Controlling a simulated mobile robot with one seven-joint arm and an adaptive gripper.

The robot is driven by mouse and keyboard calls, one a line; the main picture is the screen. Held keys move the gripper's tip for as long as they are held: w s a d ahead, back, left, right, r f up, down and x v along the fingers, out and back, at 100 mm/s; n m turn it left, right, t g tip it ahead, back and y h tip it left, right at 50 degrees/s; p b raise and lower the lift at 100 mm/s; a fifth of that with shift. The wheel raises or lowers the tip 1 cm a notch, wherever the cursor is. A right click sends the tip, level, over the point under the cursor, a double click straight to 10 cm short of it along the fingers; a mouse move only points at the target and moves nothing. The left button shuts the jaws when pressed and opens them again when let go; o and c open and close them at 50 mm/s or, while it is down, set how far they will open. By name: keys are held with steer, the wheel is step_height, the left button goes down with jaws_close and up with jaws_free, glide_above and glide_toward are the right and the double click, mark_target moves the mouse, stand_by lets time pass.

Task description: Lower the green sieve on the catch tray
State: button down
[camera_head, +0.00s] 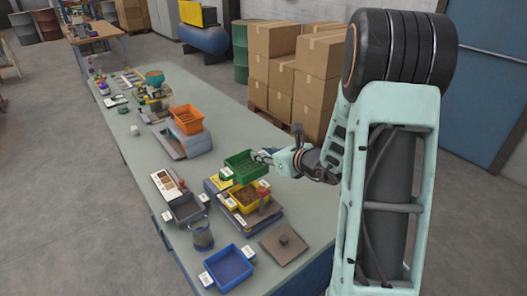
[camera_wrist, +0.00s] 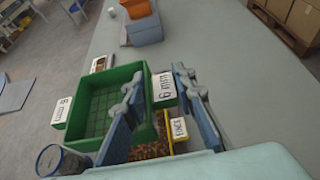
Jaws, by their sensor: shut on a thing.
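The green sieve (camera_head: 243,163) is an open square box that looks empty, with a gridded floor in the wrist view (camera_wrist: 105,115). My gripper (camera_head: 263,157) is shut on the sieve's right side, at the white "6 mm" tab between its fingers (camera_wrist: 158,84). The sieve appears held above and just behind a yellow box (camera_head: 246,198) of brown grains, which shows partly under it in the wrist view (camera_wrist: 180,132). The yellow box sits on a dark, low base (camera_head: 224,206). I cannot tell which piece is the catch tray, or the exact gap below the sieve.
A dark grey tray (camera_head: 185,208) and a jug (camera_head: 202,236) stand left of the yellow box. A blue tray (camera_head: 228,268) and a flat lid with a knob (camera_head: 284,244) lie in front. An orange box on a stand (camera_head: 187,120) is farther back. Cartons (camera_head: 290,80) stand behind the bench.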

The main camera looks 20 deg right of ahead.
step_height(320, 180, down, 6)
steer(key=b, duration=0.3)
steer(key=shift+r, duration=0.2)
steer(key=shift+f+b, duration=0.9)
steer(key=shift+b, duration=0.25)
steer(key=shift+f+b, duration=0.75)
steer(key=shift+b, duration=0.9)
stand_by(0.8)
stand_by(0.4)
steer(key=c, duration=1.1)
jaws_free()
steer(key=shift+c, duration=0.2)
steer(key=shift+r, duration=0.1)
steer(key=shift+r+p, duration=2.65)
steer(key=shift+r, duration=1.3)
